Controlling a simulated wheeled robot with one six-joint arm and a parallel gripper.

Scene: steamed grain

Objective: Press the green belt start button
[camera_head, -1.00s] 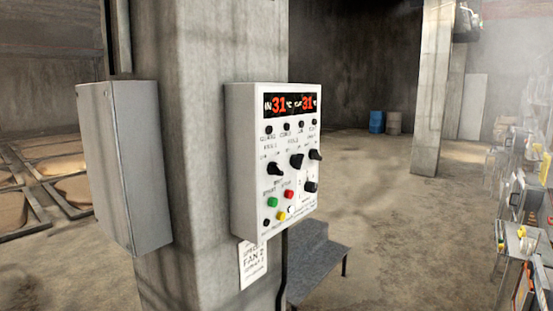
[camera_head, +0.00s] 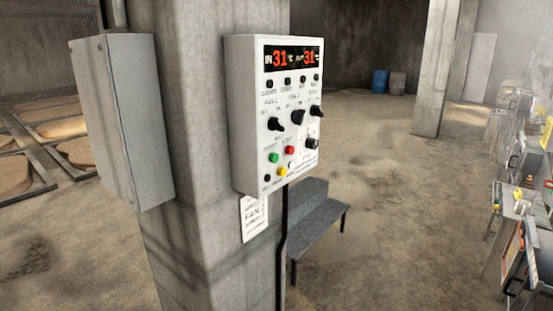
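A white control box (camera_head: 245,120) is fixed to a concrete pillar in the head view. Its display (camera_head: 293,57) shows 31 twice in red digits. A round green button (camera_head: 273,157) sits low on the box's front face, left of a red button (camera_head: 290,150). A yellow button (camera_head: 282,171) is just below them. Black knobs and small black buttons fill the face above. The lettering by the green button is too small to read. My gripper is not in view, and nothing covers the buttons.
A grey metal cabinet (camera_head: 125,120) hangs on the left of the pillar (camera_head: 195,240). A low grey step or bench (camera_head: 315,215) stands behind the pillar at right. Cluttered equipment (camera_head: 525,200) lines the right edge. The floor (camera_head: 400,230) between is open.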

